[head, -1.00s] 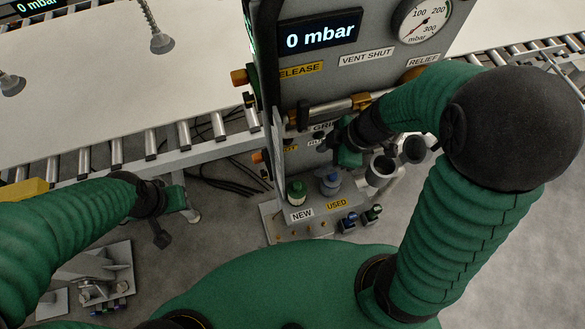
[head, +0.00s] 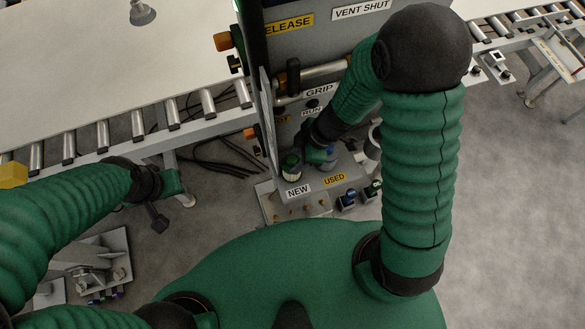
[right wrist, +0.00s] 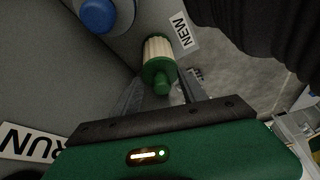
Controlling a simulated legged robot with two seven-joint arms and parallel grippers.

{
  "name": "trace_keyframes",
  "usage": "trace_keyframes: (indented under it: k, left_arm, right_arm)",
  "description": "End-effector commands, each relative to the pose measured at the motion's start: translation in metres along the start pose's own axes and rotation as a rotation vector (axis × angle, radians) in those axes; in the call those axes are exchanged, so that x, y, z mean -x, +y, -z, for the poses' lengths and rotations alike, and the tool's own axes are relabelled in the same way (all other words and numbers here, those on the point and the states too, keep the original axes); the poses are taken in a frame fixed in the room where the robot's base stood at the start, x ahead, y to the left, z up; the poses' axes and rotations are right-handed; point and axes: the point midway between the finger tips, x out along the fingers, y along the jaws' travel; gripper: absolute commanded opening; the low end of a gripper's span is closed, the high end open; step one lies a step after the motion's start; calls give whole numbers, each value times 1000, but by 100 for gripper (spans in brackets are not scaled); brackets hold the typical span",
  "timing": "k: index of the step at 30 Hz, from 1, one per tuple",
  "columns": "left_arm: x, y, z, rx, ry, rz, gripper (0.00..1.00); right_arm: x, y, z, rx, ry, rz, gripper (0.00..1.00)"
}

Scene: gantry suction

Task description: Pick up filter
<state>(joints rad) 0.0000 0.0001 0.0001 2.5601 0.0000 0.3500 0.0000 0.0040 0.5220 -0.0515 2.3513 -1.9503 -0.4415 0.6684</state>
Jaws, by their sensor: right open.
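A filter with a pale ribbed body and green cap (head: 291,168) stands by the NEW label on the panel's lower ledge. In the right wrist view the filter (right wrist: 158,52) shows its green cap and knob toward me. My right gripper (right wrist: 160,82) is open, with the cap's knob between its two fingers; contact cannot be told. In the head view my right gripper (head: 316,156) is beside the filter, its fingers mostly hidden. My left gripper (head: 172,184) is at the left, away from the panel; its jaws are too small to tell.
A blue-capped part (right wrist: 97,14) sits close by the filter. The USED label (head: 334,179) is right of the NEW label (head: 298,191). The upright control panel (head: 300,55) rises behind, and a roller conveyor (head: 150,115) with a pale sheet lies left.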

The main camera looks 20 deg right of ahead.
Motion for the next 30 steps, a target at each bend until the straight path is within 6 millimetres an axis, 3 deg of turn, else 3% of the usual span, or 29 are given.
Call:
trace_keyframes:
  k: [7, 19, 30]
  left_arm:
    - [-2, 0, 0, 0, 0, 0, 36]
    - [-2, 0, 0, 0, 0, 0, 36]
    - [-2, 0, 0, 0, 0, 0, 36]
  right_arm:
    - [-6, 0, 2, 1, -2, 0, 50]
    - [-5, 0, 1, 1, -1, 0, 0]
    - [-5, 0, 1, 1, -2, -1, 0]
